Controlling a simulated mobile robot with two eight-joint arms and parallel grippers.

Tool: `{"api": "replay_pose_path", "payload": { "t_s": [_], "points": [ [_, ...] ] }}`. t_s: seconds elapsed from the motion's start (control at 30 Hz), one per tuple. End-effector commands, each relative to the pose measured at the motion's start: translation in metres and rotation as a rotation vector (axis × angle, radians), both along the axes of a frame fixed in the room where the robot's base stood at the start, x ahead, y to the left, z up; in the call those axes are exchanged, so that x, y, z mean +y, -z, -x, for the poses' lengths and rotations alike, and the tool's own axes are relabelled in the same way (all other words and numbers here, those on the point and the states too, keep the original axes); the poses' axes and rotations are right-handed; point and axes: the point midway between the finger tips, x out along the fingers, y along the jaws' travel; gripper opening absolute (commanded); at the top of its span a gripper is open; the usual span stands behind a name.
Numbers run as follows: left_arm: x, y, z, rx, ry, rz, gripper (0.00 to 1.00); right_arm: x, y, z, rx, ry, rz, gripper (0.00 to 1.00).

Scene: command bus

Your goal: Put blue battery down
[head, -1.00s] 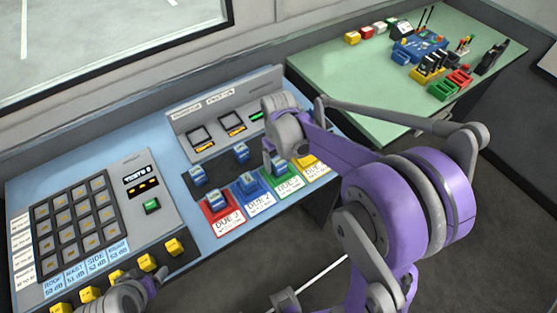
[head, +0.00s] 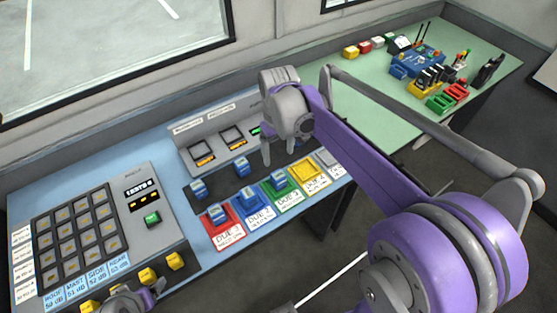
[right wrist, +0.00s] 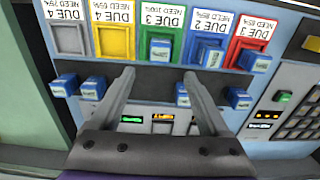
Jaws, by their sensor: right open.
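Small blue batteries with white tops stand on the coloured pads: one on the red pad (head: 229,235), one on the blue pad (head: 262,213) and one on the green pad (head: 293,199). The battery on the green pad (head: 279,181) also shows in the right wrist view (right wrist: 160,50). My right gripper (head: 278,155) is open and empty above the dark strip, behind the green pad; its spread fingers show in the right wrist view (right wrist: 160,74). Several more batteries stand on the dark strip, including one at left (head: 198,190). My left gripper (head: 150,292) is at the bottom, its jaws unclear.
The yellow pad (head: 304,173) and grey pad (right wrist: 68,40) are empty. A green table (head: 365,100) with small coloured items stands at the back right. A raised display panel (head: 190,135) backs the strip.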

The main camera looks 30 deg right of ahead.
Motion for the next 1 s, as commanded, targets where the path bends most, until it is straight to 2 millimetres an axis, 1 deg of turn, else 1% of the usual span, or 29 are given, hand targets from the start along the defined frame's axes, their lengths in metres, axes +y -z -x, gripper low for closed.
{"api": "replay_pose_path", "payload": {
  "t_s": [0.03, 0.13, 0.17, 0.23, 0.37, 0.4, 0.5, 0.6, 0.7, 0.83, 1.0],
  "points": [
    [0.0, -0.001, 0.0, 0.0, 0.0, 0.0, 0.8, 0.0, -0.004, 0.0, 0.0, 0.0, 0.0, 0.79],
    [0.0, -0.001, 0.0, -0.001, 0.0, 0.0, 0.8, 0.003, -0.008, 0.006, -0.015, 0.001, 0.002, 0.79],
    [0.0, -0.001, 0.0, -0.001, 0.0, 0.0, 0.8, 0.006, -0.009, 0.01, -0.024, 0.002, 0.003, 0.79],
    [0.0, -0.001, 0.0, 0.0, 0.0, 0.0, 0.8, 0.013, -0.008, 0.024, -0.061, 0.007, 0.007, 0.79],
    [0.0, -0.001, 0.0, 0.0, 0.0, 0.0, 0.8, 0.032, -0.001, 0.062, -0.166, 0.022, 0.014, 0.79],
    [0.0, -0.001, 0.0, 0.0, 0.0, 0.0, 0.8, 0.038, 0.003, 0.074, -0.203, 0.029, 0.014, 0.79],
    [0.0, -0.001, 0.0, 0.0, 0.0, 0.0, 0.8, 0.05, 0.016, 0.104, -0.293, 0.044, 0.01, 0.79],
    [0.0, -0.001, 0.0, 0.0, 0.0, 0.0, 0.8, 0.058, 0.031, 0.128, -0.37, 0.058, 0.001, 0.79],
    [0.0, -0.001, 0.0, 0.0, 0.0, 0.0, 0.8, 0.064, 0.043, 0.144, -0.426, 0.067, -0.009, 0.79],
    [0.0, -0.001, 0.0, 0.0, 0.0, 0.0, 0.8, 0.067, 0.052, 0.155, -0.463, 0.074, -0.016, 0.79],
    [0.0, -0.001, 0.0, 0.0, 0.0, 0.0, 0.8, 0.068, 0.053, 0.156, -0.472, 0.077, -0.019, 0.79]
  ]
}}
